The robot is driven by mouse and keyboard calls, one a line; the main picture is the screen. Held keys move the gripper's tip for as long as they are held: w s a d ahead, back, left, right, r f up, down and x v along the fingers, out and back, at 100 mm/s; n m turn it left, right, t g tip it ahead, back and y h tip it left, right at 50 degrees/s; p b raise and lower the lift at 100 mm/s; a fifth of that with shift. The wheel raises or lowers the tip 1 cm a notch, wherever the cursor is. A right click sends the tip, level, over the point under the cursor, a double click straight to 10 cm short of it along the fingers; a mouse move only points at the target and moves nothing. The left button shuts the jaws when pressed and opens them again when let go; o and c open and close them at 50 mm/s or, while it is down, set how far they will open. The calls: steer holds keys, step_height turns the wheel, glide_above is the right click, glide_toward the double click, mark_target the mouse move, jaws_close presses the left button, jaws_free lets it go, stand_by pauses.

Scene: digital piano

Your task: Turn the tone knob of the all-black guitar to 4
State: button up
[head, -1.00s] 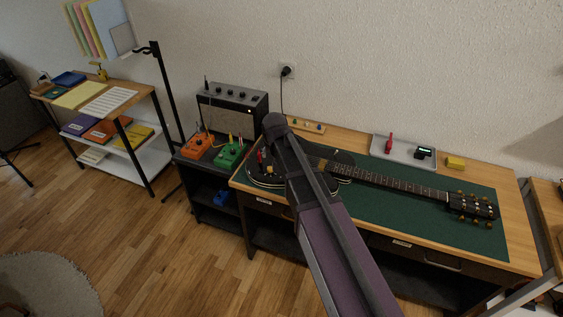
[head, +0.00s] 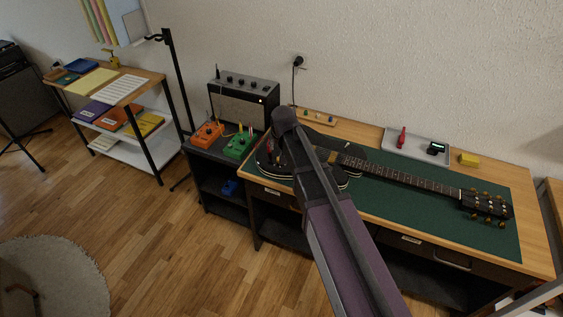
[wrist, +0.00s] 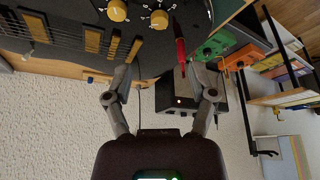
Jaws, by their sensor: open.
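The all-black guitar (head: 349,182) lies on a green mat, its body at the left and headstock at the right; my arm covers part of the body in the head view. In the wrist view the guitar body (wrist: 160,55) fills the top, with gold knobs (wrist: 117,10) and (wrist: 159,19), pickups and strings. I cannot tell which knob is tone or read their settings. My gripper (wrist: 162,76) is open and empty, its fingers spread below the knobs in the picture, apart from them. A slim red item (wrist: 180,48) shows near the right finger.
The green mat (head: 420,212) covers the wooden bench. Left are orange (head: 207,134) and green (head: 239,146) pedals and an amplifier (head: 240,105). A black stand (head: 175,85) rises beside them.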

steer(key=shift+b+x, duration=5.1)
steer(key=shift+x, duration=0.75)
jaws_close()
